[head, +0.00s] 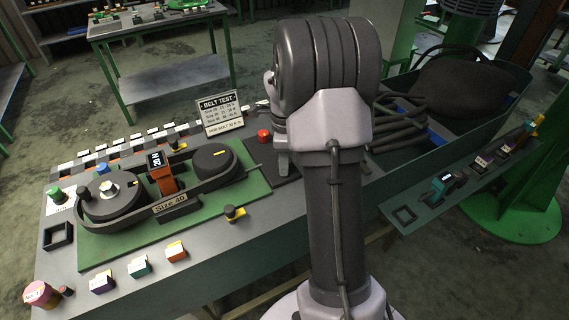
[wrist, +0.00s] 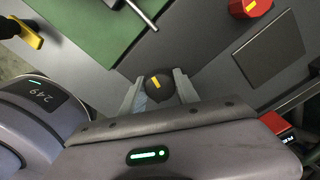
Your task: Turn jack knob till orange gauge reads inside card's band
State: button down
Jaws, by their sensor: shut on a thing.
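My gripper (wrist: 158,92) is shut on the black jack knob (wrist: 157,82), one finger on each side; a yellow mark shows on the knob's top. In the head view my arm hides the knob, and only part of my gripper (head: 282,160) shows. The orange gauge (head: 166,181) stands on the belt between two dark pulleys; its small display seems to read about 20. The Belt Test card (head: 220,113) stands upright behind the belt rig; its band lines are too small to read. A label by the gauge (head: 170,204) says Size 40.
The rig sits on a green plate (head: 105,252) on the grey bench. A red button (head: 264,135) is near my gripper, also in the wrist view (wrist: 249,7). A black-and-yellow knob (head: 234,213) and several coloured blocks (head: 140,267) are in front. A teal gauge (head: 443,184) lies at right.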

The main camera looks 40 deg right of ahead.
jog(key=m+b, duration=0.1)
jog(key=m, duration=0.3)
jog(key=shift+m+b, duration=1)
jog(key=shift+m, duration=1.2)
jog(key=c, duration=0.9)
grip_release()
notch_tip(320, 180, up, 18)
jog(key=p, duration=0.6)
jog(key=shift+f+p, duration=0.25)
jog(key=shift+p, duration=0.15)
